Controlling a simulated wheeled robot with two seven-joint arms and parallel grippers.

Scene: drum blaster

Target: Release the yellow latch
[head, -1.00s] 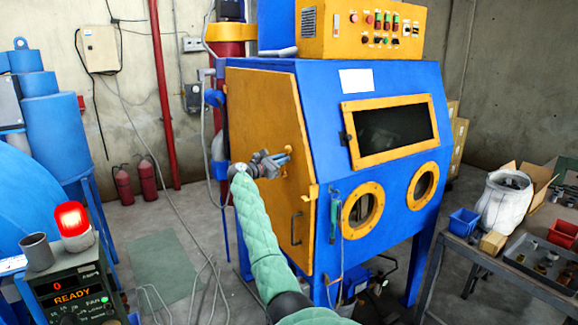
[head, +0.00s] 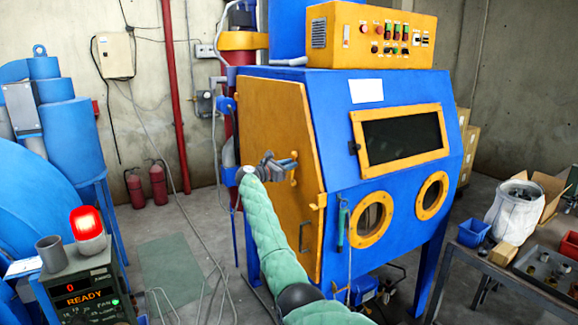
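The blue blasting cabinet (head: 333,110) has a yellow side door (head: 270,115). A small yellow latch part (head: 294,181) shows near the door's right edge, partly hidden behind my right gripper (head: 286,164). A second yellow latch piece (head: 319,201) sits lower on the door edge, above a dark pull handle (head: 304,237). The grey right gripper is in front of the upper latch part, close to it; I cannot tell if they touch. Its fingers are too small and overlapped to tell whether they are open. The door looks closed. My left gripper is out of view.
A control console with a red lamp (head: 86,222) and a grey cup (head: 52,253) stands at lower left. A workbench (head: 500,272) with a blue bin (head: 473,230) and a white sack (head: 514,210) is at right. Cables cross the floor left of the cabinet.

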